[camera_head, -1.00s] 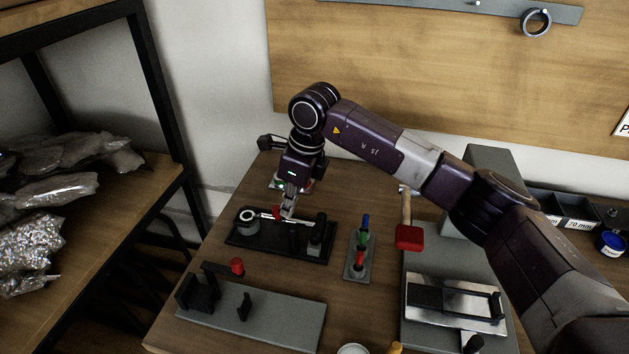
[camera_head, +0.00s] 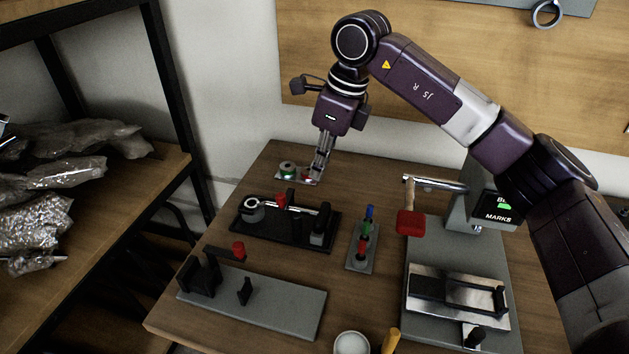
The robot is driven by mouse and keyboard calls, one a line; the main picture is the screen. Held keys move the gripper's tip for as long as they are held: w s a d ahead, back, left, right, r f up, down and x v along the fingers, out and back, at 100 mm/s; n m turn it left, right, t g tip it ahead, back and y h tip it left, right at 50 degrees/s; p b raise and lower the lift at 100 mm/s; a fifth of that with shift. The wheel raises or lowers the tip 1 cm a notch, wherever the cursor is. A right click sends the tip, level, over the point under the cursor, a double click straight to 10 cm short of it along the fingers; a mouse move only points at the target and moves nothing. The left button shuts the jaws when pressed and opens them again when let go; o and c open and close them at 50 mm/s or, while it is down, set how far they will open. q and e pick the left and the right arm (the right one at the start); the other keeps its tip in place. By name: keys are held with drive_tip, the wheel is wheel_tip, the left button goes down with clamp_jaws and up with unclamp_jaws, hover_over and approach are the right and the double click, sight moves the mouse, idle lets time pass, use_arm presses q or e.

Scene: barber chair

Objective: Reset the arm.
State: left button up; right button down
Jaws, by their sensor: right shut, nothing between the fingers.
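My right arm comes in from the right, and my right gripper (camera_head: 317,178) points down above the back of the workbench. It is shut with nothing held. My left gripper does not show.
A grey fixture (camera_head: 262,303) lies at the front left. A stand with coloured pieces (camera_head: 361,257) is in the middle. A shelf with shiny bags (camera_head: 85,150) stands at left.

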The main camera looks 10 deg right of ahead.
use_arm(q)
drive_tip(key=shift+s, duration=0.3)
